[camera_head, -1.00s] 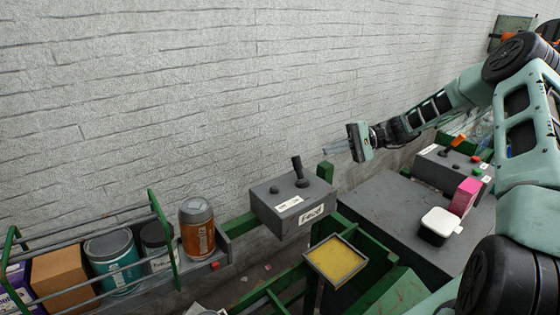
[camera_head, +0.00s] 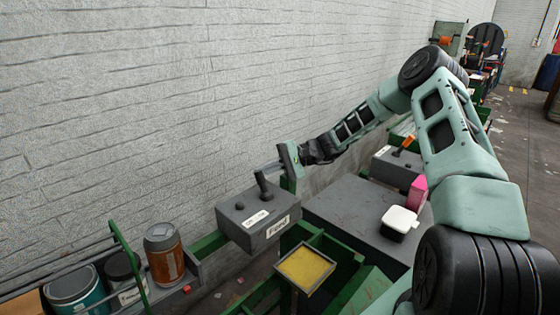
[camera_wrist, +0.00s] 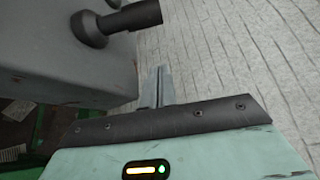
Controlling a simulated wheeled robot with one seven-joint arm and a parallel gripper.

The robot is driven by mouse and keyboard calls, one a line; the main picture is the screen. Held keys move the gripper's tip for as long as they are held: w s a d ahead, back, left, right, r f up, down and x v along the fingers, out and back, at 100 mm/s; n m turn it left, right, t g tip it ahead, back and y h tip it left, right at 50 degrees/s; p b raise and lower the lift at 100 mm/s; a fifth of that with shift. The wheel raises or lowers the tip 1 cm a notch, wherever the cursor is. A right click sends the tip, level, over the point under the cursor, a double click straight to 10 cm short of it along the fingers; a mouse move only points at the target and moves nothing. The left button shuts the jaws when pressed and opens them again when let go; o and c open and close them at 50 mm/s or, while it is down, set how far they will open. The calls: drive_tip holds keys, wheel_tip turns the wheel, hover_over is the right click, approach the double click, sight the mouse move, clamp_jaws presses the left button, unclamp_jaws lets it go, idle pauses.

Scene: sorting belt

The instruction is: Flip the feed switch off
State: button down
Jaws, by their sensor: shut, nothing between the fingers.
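The feed switch is a black lever (camera_head: 263,184) on top of a grey box (camera_head: 232,228) with a "Feed" label on its front and a white label above it. In the head view the lever stands up, tilted slightly to the left. My gripper (camera_head: 256,172) is shut and empty, its fingers pointing left close beside the lever. I cannot tell whether they touch it. In the wrist view the lever (camera_wrist: 135,17) lies at the upper left, and the fingertips (camera_wrist: 158,72) show apart from it beside the box's edge.
A small round knob (camera_head: 240,206) sits on the box left of the lever. A yellow tray (camera_head: 306,268) is in front. An orange-brown canister (camera_head: 164,256) stands left. A second grey control box (camera_head: 393,172), a pink carton (camera_head: 417,194) and a white-lidded tub (camera_head: 399,222) are to the right.

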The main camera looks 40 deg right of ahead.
sight(263, 175)
drive_tip(key=shift+s+a+r+p, duration=0.25)
drive_tip(key=shift+s+a+p, duration=0.15)
drive_tip(key=shift+s+a, duration=0.1)
drive_tip(key=shift+s+a+r+p, duration=0.25)
drive_tip(key=shift+s+a+p, duration=0.15)
drive_tip(key=shift+a, duration=0.05)
drive_tip(key=shift+s+a+r, duration=0.1)
drive_tip(key=shift+s, duration=0.55)
drive_tip(key=shift+s+r+n+y+b, duration=0.15)
drive_tip(key=shift+s+n+y+b, duration=0.2)
drive_tip(key=shift+n+b, duration=0.3)
drive_tip(key=n+b, duration=0.1)
drive_tip(key=s+n+t+y+b, duration=0.1)
drive_tip(key=b, duration=0.1)
drive_tip(key=shift+s+d+r+n+t, duration=0.15)
drive_tip(key=shift+s+d+n+t, duration=0.1)
drive_tip(key=shift+s+d+t, duration=0.05)
drive_tip(key=shift+s+d+r+n+y+b, duration=0.15)
drive_tip(key=shift+s+n+y+b, duration=0.6)
drive_tip(key=shift+n+b, duration=0.5)
drive_tip(key=shift+s+d+r+n+y+b, duration=0.1)
drive_tip(key=shift+s+n+y+b, duration=0.7)
drive_tip(key=shift+n, duration=0.65)
drive_tip(key=shift+w, duration=0.1)
